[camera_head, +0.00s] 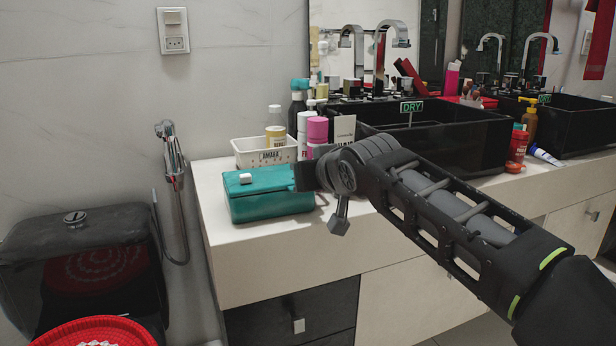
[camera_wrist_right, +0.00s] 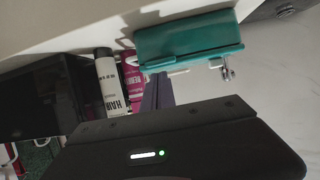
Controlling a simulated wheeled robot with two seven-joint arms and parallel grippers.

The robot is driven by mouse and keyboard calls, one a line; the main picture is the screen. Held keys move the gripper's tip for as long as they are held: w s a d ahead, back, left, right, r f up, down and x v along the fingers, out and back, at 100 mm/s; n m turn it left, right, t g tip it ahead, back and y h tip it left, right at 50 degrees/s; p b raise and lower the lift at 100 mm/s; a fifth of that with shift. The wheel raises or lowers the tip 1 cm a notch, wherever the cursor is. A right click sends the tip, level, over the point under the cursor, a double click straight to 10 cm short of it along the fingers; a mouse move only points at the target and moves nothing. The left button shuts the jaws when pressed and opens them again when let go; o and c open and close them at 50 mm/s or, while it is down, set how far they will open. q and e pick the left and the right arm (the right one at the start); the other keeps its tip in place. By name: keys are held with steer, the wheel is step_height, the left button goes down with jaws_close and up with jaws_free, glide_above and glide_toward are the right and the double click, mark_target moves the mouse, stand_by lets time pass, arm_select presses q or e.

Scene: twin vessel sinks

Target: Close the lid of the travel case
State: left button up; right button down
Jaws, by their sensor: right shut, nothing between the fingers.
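The teal travel case (camera_head: 268,202) stands on the near left end of the counter. Its lid (camera_head: 268,179) lies down over the base, and a small white block-like piece shows on top near the left. I cannot tell whether the lid is fully seated. In the right wrist view the case (camera_wrist_right: 185,42) is at the top centre, with metal hardware at its edge. My right gripper (camera_head: 304,177) is at the right end of the case; its shut, empty fingers (camera_wrist_right: 158,92) show just below the case in the wrist view. Contact is unclear. My left gripper is not in view.
A white basket (camera_head: 265,153) with a bottle stands behind the case. Pink and white bottles (camera_head: 317,131) stand close behind my right wrist. Black vessel sinks (camera_head: 450,130) fill the counter to the right. The counter's front strip is clear.

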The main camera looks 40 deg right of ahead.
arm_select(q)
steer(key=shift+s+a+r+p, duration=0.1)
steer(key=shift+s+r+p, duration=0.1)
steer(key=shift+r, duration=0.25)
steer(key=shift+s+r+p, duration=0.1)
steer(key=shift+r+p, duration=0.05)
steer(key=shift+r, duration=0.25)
arm_select(e)
steer(key=s+a+f, duration=0.1)
steer(key=s+a, duration=0.2)
steer(key=s, duration=0.6)
steer(key=shift+a+f, duration=0.15)
